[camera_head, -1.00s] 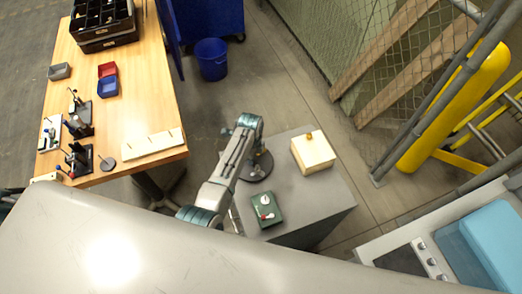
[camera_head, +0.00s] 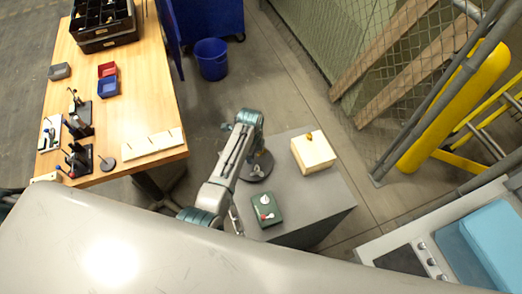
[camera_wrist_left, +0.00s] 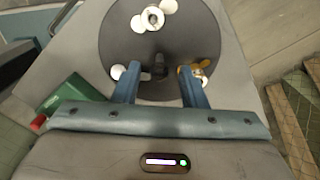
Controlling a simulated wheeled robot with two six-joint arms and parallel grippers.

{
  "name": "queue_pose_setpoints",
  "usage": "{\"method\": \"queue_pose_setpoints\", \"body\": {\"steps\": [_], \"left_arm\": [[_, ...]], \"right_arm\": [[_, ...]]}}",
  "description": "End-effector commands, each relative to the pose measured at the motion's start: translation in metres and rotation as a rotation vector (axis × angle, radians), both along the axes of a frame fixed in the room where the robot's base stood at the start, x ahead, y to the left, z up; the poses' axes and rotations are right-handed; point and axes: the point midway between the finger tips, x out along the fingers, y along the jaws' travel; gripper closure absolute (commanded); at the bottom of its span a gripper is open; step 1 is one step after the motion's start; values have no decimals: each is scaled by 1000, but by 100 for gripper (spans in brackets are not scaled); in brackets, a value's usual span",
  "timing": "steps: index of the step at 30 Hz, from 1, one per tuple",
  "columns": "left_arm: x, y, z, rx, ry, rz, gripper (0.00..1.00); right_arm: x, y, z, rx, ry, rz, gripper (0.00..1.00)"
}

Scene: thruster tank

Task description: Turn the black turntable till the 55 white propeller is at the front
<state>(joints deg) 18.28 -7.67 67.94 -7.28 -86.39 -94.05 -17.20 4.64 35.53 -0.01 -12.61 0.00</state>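The black turntable (camera_head: 258,168) stands on the grey bench, partly covered by my left arm in the head view. The wrist view shows its dark disc (camera_wrist_left: 112,40) with a central dark post (camera_wrist_left: 158,66). A white propeller (camera_wrist_left: 138,23) lies at the disc's far edge. Another white piece (camera_wrist_left: 117,72) shows at the left, by a finger. A yellow propeller with a pale hub (camera_wrist_left: 202,70) is at the right, partly behind the other finger. I cannot read any number. My left gripper (camera_wrist_left: 160,74) is open above the disc, fingers apart around the post's sides. My right gripper is out of view.
A green box with a red-tipped switch (camera_head: 266,210) sits on the bench (camera_head: 310,205) near the turntable. A pale wooden box with a yellow knob (camera_head: 313,153) stands to its right. A wooden worktable (camera_head: 130,100) is at the left, a yellow post (camera_head: 450,110) at the right.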

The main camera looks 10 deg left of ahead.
Motion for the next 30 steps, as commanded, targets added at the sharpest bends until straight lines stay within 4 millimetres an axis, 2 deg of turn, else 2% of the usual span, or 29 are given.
{"method": "queue_pose_setpoints", "body": {"steps": [21,30], "left_arm": [[0,0,58,0,-1,1,62],[0,0,68,0,1,0,62]], "right_arm": [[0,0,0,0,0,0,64],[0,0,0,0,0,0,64]]}}
